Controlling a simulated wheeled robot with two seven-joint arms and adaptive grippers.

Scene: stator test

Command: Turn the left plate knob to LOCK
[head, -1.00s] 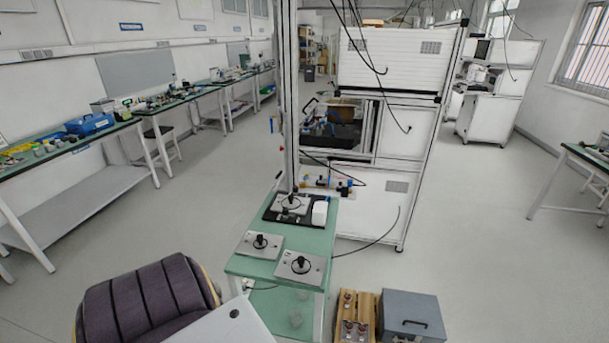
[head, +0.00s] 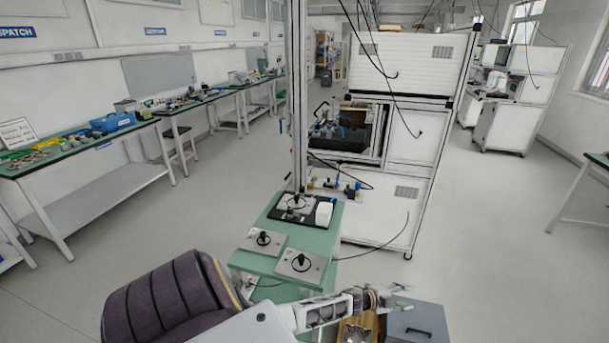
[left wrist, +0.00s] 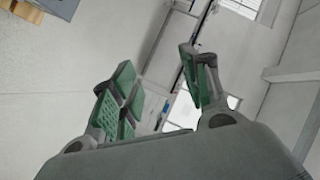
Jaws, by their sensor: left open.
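The left plate (head: 253,247) is a grey square with a black knob (head: 263,238) standing on it. It lies on a green-topped stand in the head view. The knob's pointer and any LOCK marking are too small to read. A second grey plate (head: 290,271) with a black knob (head: 301,261) lies to its right and nearer. My left gripper (head: 402,297) is to the right of the stand, apart from both plates. In the left wrist view my left gripper (left wrist: 160,80) has its green-padded fingers spread, with nothing between them. My right gripper does not show.
The green stand (head: 326,242) also carries a black-based fixture (head: 271,212) and a white block (head: 324,213) at its back, beside a tall post. A wooden crate (head: 345,333) and a grey box (head: 424,322) sit below my left gripper. A white cabinet rises behind.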

